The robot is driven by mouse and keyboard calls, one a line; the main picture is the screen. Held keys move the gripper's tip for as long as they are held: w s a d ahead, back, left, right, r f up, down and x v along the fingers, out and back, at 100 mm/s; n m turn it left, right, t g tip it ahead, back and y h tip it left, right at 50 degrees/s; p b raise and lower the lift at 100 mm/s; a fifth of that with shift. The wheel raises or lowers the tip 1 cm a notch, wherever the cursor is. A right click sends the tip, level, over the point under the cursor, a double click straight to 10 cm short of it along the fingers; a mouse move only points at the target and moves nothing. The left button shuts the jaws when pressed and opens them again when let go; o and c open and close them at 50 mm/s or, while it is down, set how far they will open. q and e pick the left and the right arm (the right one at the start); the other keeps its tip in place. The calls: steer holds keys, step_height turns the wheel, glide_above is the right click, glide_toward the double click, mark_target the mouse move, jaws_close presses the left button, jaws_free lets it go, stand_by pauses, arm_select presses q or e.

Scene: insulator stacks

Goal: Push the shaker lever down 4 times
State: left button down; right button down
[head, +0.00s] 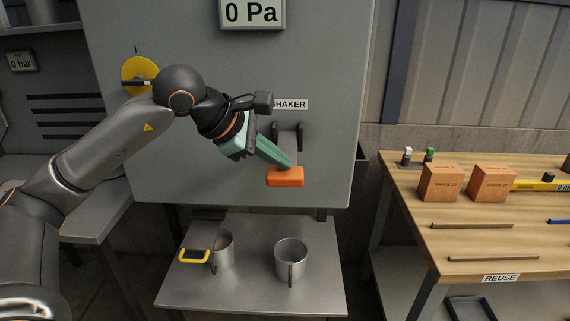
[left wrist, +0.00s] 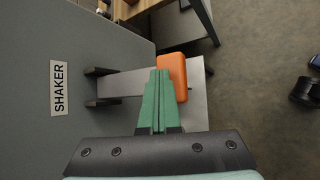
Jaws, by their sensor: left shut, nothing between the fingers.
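The shaker lever has an orange handle (head: 285,177) on a grey arm under the SHAKER label, on the front of a grey cabinet (head: 225,180). The handle also shows in the left wrist view (left wrist: 172,78), with the grey lever arm (left wrist: 122,84) reaching out from dark brackets. My left gripper (head: 288,164) is shut and empty, its green fingers pointing down at the top of the orange handle. In the left wrist view its fingertips (left wrist: 159,74) overlap the handle's edge; I cannot tell whether they touch. My right gripper is not in view.
A metal shelf (head: 255,293) below the lever holds two metal cups (head: 291,260). A yellow handle (head: 194,256) is beside the left cup. At the right, a wooden bench (head: 400,183) carries two orange-brown boxes (head: 440,184) and thin rods. A gauge reads 0 Pa.

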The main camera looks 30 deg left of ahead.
mark_target(277, 174)
arm_select(q)
steer(key=shift+f+b, duration=1.4)
steer(key=shift+f, duration=0.35)
stand_by(0.9)
stand_by(0.5)
steer(key=shift+r+p, duration=2.75)
steer(key=shift+r, duration=0.45)
steer(key=shift+w, duration=0.1)
step_height(277, 174, up, 5)
steer(key=p, duration=0.4)
